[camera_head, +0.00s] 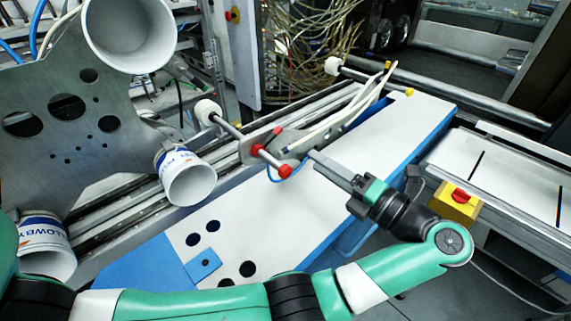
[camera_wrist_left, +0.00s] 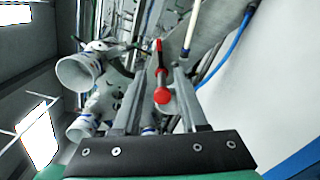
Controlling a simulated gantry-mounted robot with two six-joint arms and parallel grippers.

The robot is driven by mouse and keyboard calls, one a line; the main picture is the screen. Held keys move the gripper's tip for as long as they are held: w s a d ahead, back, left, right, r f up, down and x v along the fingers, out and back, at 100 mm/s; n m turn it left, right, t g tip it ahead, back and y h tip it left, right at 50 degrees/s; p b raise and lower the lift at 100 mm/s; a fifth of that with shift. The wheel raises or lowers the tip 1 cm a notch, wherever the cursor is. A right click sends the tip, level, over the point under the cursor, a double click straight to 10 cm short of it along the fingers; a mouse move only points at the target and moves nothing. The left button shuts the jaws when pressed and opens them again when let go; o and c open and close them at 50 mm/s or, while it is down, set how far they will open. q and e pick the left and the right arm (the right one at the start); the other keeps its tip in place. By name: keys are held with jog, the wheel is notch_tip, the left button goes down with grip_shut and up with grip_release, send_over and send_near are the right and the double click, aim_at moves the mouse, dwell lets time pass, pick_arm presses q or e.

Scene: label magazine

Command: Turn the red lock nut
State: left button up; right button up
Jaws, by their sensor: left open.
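I cannot tell for sure which is the lock nut. My left gripper (camera_head: 314,156) is just right of the round knob, its fingers pointing towards the bracket. In the left wrist view, the round red knob (camera_wrist_left: 162,96) shows between the two open fingers (camera_wrist_left: 158,78), with a visible gap on each side. The gripper holds nothing. My right gripper is not in view.
White rollers (camera_head: 208,110) and a metal bar stand behind the bracket. A white panel with blue edges (camera_head: 385,140) lies under the gripper. A yellow box with a red button (camera_head: 456,202) is at the right.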

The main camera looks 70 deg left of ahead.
aim_at(277, 135)
pick_arm(q)
jog(key=shift+p+x, duration=2.15)
jog(key=shift+x, duration=3.65)
jog(key=shift+r, duration=0.1)
grip_shut()
